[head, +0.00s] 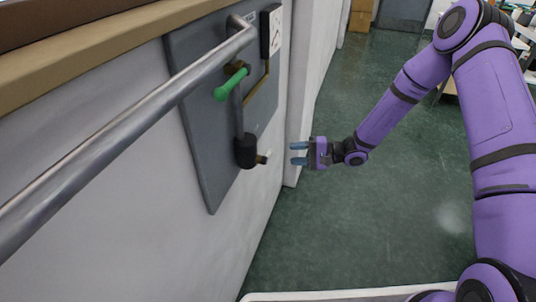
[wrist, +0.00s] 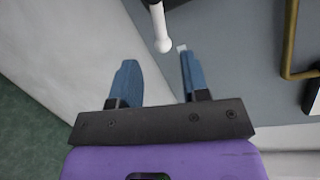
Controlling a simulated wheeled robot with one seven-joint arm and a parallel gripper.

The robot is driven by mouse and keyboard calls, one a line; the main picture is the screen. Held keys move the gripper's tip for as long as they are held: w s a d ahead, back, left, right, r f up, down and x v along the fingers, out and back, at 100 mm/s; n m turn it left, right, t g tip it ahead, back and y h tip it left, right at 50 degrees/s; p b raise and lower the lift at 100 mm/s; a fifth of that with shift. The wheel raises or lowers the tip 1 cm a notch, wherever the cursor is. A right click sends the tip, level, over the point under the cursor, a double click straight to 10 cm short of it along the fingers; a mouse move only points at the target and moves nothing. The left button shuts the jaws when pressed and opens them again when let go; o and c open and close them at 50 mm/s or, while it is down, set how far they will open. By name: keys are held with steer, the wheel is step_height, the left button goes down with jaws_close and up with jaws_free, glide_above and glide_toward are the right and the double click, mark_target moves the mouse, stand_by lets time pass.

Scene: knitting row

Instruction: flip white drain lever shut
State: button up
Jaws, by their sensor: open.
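The white lever (wrist: 157,18) shows at the top of the wrist view, a thin rod ending in a round knob. The knob lies just beyond my fingertips, between their lines and nearer the right finger. My gripper (wrist: 158,60) is open with nothing between its blue fingers. In the head view my gripper (head: 299,153) is to the right of the dark fitting (head: 245,152) at the pipe's lower end, with a gap between them. I cannot clearly make out the white lever in the head view. Whether knob and fingers touch is not clear.
A green-handled lever (head: 231,84) sits higher on the grey panel (head: 205,150). A thick metal rail (head: 110,130) runs along the wall at left. A brass pipe (wrist: 289,45) is at the right of the wrist view. The green floor (head: 350,220) is clear.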

mark_target(271, 154)
steer(key=a, duration=0.6)
steer(key=w+a+f, duration=0.1)
steer(key=a, duration=0.2)
steer(key=shift+a+f, duration=0.1)
steer(key=shift+a, duration=0.05)
jaws_close()
